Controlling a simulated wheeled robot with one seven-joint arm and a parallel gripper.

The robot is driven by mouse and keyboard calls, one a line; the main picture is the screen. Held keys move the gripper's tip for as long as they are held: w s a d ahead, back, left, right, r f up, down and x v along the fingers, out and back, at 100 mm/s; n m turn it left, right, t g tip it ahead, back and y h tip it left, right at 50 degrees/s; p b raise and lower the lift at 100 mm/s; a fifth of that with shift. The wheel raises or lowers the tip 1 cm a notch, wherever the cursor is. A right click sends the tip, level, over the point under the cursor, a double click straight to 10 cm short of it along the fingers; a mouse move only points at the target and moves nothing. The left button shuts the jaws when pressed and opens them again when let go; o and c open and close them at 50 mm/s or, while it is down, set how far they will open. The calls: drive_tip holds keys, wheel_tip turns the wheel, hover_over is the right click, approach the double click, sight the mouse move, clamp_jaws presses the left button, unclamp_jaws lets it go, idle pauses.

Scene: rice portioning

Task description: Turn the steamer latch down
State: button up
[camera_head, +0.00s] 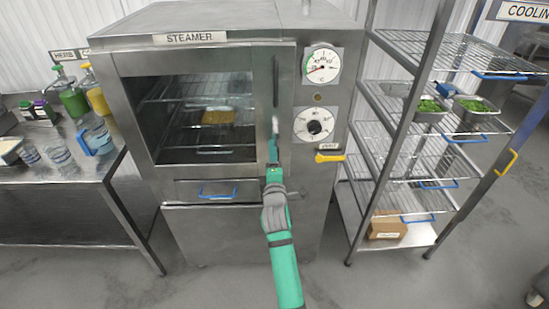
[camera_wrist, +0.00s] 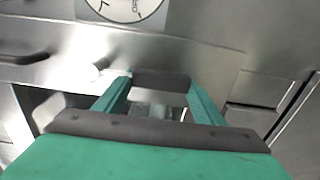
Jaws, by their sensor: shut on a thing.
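The steamer (camera_head: 190,185) stands ahead with its windowed door closed. Its latch (camera_head: 275,124) is a small pale lever, pointing roughly upright, at the right edge of the door below a dark vertical handle (camera_head: 276,80). My gripper (camera_head: 273,150) is at the lower part of the latch and shut on it. In the wrist view my gripper (camera_wrist: 160,82) is close to the steamer front, and a pale piece of the latch (camera_wrist: 97,69) shows beside the fingertips. The gripped part is mostly hidden by the fingers.
A pressure gauge (camera_head: 322,64) and a dial (camera_head: 314,125) sit right of the latch, above a yellow handle (camera_head: 330,158). A yellow item (camera_head: 218,116) sits inside the steamer. A wire rack (camera_head: 425,170) stands at right, a counter with bottles (camera_head: 75,170) at left.

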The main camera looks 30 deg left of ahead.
drive_tip(key=shift+d, duration=0.1)
drive_tip(key=o, duration=1.5)
drive_tip(key=v, duration=1)
drive_tip(key=shift+s+d, duration=0.15)
drive_tip(key=shift+s, duration=0.2)
drive_tip(key=s+d+f+m+h, duration=0.2)
drive_tip(key=s+d+f+m, duration=0.3)
drive_tip(key=s+m, duration=0.15)
drive_tip(key=s+d+f+m+t+h, duration=0.1)
drive_tip(key=s+d+f+m+h, duration=0.1)
drive_tip(key=s+d+f+m, duration=0.4)
drive_tip(key=s+d+f+m+h, duration=0.25)
drive_tip(key=s+d+m, duration=0.2)
drive_tip(key=s, duration=0.35)
drive_tip(key=s+d+m, duration=0.2)
drive_tip(key=s+d, duration=0.2)
drive_tip(key=s, duration=0.3)
drive_tip(key=s+d+m+h, duration=0.1)
drive_tip(key=s+d+m, duration=0.1)
drive_tip(key=s+d, duration=0.2)
drive_tip(key=s+d+m+g+h, duration=0.1)
drive_tip(key=s+d+m, duration=0.2)
drive_tip(key=s, duration=0.8)
drive_tip(key=shift+d+h, duration=0.25)
drive_tip(key=shift+d, duration=0.7)
